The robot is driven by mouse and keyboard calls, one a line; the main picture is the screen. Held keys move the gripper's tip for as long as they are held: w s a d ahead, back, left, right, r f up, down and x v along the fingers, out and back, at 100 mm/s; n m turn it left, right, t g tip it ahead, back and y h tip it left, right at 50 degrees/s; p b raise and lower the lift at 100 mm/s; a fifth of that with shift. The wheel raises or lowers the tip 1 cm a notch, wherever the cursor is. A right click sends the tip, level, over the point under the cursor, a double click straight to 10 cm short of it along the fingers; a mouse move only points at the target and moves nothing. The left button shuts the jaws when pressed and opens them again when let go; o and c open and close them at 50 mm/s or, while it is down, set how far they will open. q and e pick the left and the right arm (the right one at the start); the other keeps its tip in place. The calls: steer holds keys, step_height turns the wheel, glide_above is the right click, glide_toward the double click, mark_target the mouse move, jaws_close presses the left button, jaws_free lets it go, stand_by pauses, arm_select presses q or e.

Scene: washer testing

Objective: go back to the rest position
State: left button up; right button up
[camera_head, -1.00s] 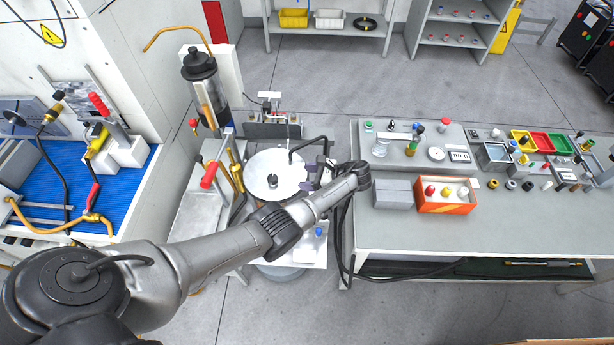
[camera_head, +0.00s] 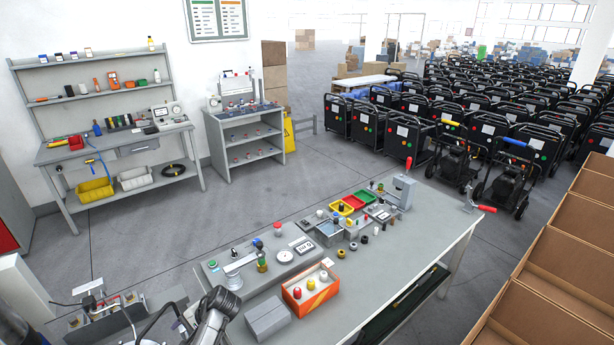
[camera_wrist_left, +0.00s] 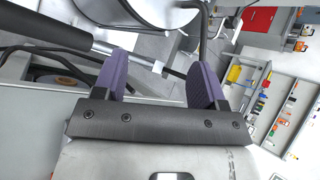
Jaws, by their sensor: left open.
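My left gripper (camera_wrist_left: 158,78) shows in the wrist view with its two purple fingers apart and nothing held between them. A dark rod with a pale fitting (camera_wrist_left: 157,66) passes behind the fingers; I cannot tell how far off it is. A round silver part (camera_wrist_left: 150,10) lies beyond it at the top. In the head view only a grey wrist link of my left arm (camera_head: 216,314) shows at the bottom edge, and its fingers cannot be made out. My right gripper is in neither view.
The grey workbench (camera_head: 405,255) holds an orange box (camera_head: 311,288), a grey block (camera_head: 267,318) and coloured bins (camera_head: 352,202). Shelves (camera_head: 243,135) stand behind. Cardboard boxes (camera_head: 560,265) line the right. The floor (camera_head: 260,190) between bench and shelves is clear.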

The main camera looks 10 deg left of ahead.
arm_select(q)
steer(key=w+d+r+n+t+h, duration=0.2)
steer(key=d+r+t, duration=0.3)
steer(key=r, duration=0.3)
steer(key=w+d+r+n+t+h, duration=0.1)
steer(key=d+r+n+t+h, duration=0.15)
steer(key=d+r+t, duration=0.45)
steer(key=s+d+m+h, duration=0.1)
steer(key=s+d+h, duration=0.15)
steer(key=s, duration=0.65)
steer(key=s+d+m+h, duration=0.2)
steer(key=s+d, duration=0.1)
steer(key=s, duration=0.6)
steer(key=s+f+g, duration=0.3)
steer(key=s+f, duration=0.5)
steer(key=s, duration=0.2)
steer(key=s+f+g, duration=0.2)
steer(key=s+f, duration=0.5)
steer(key=s, duration=0.4)
step_height(320, 180, up, 16)
steer(key=p, duration=1.5)
steer(key=shift+s+f+g+p, duration=0.25)
steer(key=shift+s+g+p, duration=0.05)
steer(key=shift+s+p, duration=0.1)
